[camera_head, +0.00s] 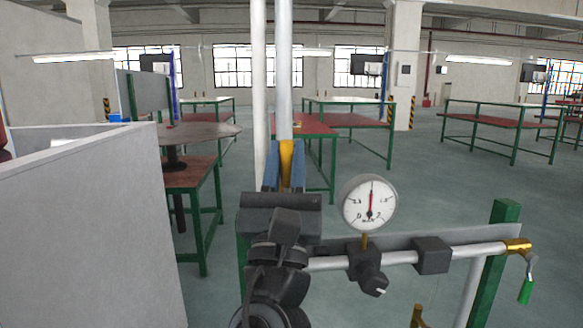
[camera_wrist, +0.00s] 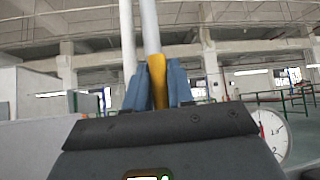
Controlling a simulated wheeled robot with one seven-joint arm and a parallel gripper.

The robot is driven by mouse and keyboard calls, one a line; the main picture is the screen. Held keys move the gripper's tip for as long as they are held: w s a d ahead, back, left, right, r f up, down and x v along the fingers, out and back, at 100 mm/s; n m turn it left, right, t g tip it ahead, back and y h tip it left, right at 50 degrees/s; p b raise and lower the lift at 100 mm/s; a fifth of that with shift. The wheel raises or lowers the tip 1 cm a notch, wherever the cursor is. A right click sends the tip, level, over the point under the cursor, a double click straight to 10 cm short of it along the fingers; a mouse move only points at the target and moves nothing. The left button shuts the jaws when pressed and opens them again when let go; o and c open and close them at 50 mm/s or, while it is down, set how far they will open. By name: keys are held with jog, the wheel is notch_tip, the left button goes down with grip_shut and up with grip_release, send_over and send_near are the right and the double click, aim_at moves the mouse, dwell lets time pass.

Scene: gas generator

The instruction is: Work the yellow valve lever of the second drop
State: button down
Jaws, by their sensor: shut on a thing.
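The yellow valve lever (camera_head: 286,160) stands upright against a light vertical pipe (camera_head: 284,70) in the head view. My gripper (camera_head: 285,170) is shut on it, with one blue finger on each side. In the wrist view the yellow lever (camera_wrist: 157,80) shows between the two blue fingers (camera_wrist: 158,88), in front of the pipe. The gripper's dark body hides the lower part of the lever and the valve it belongs to.
A round pressure gauge (camera_head: 368,203) stands just right of my gripper on a horizontal pipe (camera_head: 470,251). That pipe carries a black knob (camera_head: 372,281) and ends in a brass fitting with a green handle (camera_head: 526,290). A grey partition (camera_head: 90,230) stands at left. Green-framed tables stand behind.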

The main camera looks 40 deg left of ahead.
jog(key=shift+s+a+f, duration=0.1)
jog(key=shift+a, duration=0.05)
jog(key=c, duration=1.1)
grip_release()
jog(key=shift+b+v, duration=1)
jog(key=shift+v, duration=2.85)
